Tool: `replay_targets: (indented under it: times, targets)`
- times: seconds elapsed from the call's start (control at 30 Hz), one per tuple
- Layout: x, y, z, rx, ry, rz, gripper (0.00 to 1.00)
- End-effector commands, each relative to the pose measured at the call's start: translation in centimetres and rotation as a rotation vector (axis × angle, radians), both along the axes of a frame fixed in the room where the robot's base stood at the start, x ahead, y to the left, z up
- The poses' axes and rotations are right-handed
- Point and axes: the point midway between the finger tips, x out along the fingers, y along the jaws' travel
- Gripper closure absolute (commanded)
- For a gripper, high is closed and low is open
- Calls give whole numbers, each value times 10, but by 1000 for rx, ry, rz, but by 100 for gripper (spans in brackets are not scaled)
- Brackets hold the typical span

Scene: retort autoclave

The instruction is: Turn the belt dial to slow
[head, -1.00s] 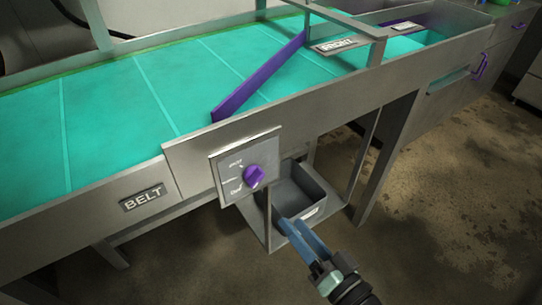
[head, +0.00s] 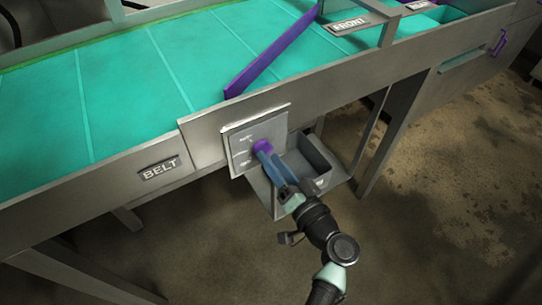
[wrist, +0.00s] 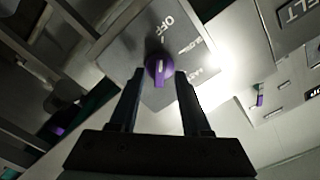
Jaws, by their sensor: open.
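The purple belt dial (head: 262,148) sits on a grey plate (head: 240,141) on the side of the conveyor, right of the BELT label (head: 160,169). In the wrist view the dial (wrist: 158,70) shows a pale pointer mark, and the plate (wrist: 143,52) carries the word OFF and other lettering, partly lost in glare. My gripper (head: 264,156) is at the dial, its blue fingers covering part of it. In the wrist view my gripper (wrist: 158,80) is open, with one finger on each side of the dial's lower part. I cannot tell whether the fingers touch it.
A grey bin (head: 312,160) stands on a low shelf just right of my gripper, under the conveyor. A purple diverter bar (head: 268,62) crosses the teal belt (head: 195,65) above. A support leg (head: 385,135) stands farther right. Open floor (head: 440,200) lies beyond.

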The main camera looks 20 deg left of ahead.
Motion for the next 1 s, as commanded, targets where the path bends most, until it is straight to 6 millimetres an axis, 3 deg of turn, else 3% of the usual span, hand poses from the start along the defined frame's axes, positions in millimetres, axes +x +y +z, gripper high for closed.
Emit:
replay_targets:
  times: [0.4,0.67,1.0]
  targets:
    - [6,8,0,0,0,0,52]
    - [6,8,0,0,0,0,98]
    - [6,8,0,2,2,0,100]
